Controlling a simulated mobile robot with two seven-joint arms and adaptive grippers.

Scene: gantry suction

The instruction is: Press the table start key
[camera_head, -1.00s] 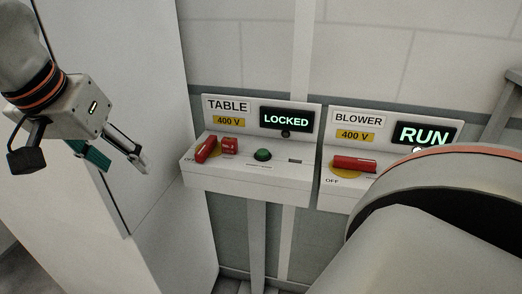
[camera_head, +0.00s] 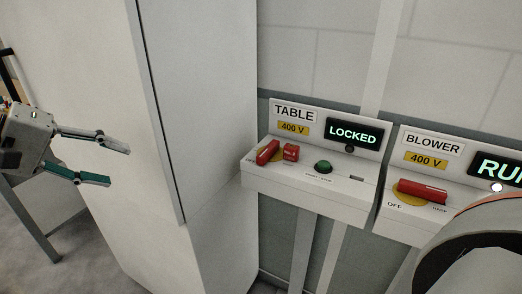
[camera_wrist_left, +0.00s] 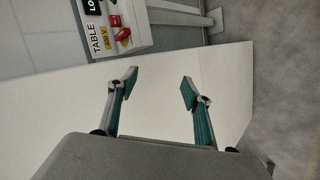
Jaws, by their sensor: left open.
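The TABLE control box (camera_head: 300,188) is on the wall in the middle of the head view. Its display (camera_head: 354,134) reads LOCKED. A round green button (camera_head: 323,167) sits on its top face, with small print below too fine to read. A red rotary handle (camera_head: 268,152) and a small red block (camera_head: 291,152) are left of the button. My left gripper (camera_head: 120,165) is open and empty, well left of the box and apart from it. The left wrist view shows its spread fingers (camera_wrist_left: 160,85), with part of the TABLE box (camera_wrist_left: 130,15) beyond. My right gripper does not show.
The BLOWER box (camera_head: 375,226) stands right of the TABLE box, its display partly cut off. A tall white cabinet (camera_head: 205,110) stands between my left gripper and the TABLE box. My own arm covers the lower right corner.

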